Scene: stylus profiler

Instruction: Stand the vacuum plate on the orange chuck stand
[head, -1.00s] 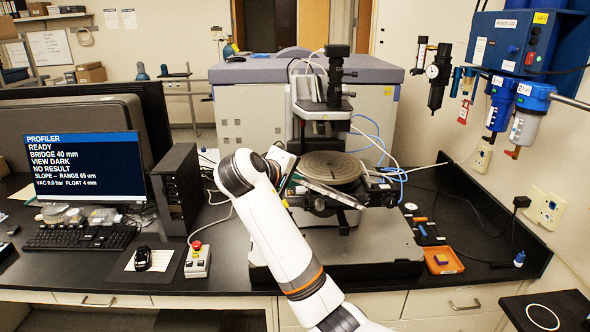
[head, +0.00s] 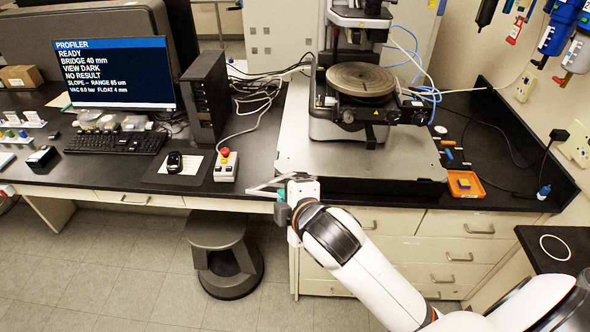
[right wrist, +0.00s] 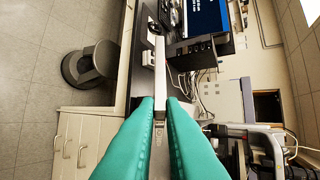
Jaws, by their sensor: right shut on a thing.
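My right gripper (head: 283,203) is beyond the front edge of the bench, in front of the profiler. In the right wrist view its teal fingers (right wrist: 160,103) are shut on a thin, pale grey flat thing, seen nearly edge-on (right wrist: 160,80). I take this to be the vacuum plate (head: 264,187); only a thin sliver of it shows in the head view. A round grooved disc (head: 360,82) lies on the profiler's stage. My left gripper is not in view.
The profiler base (head: 300,140) fills the bench behind my gripper. A control box with a red button (head: 226,168), a mouse (head: 174,162) and a black computer tower (head: 207,95) stand to the left. A dark stool (head: 225,255) is on the floor below. Open floor lies left.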

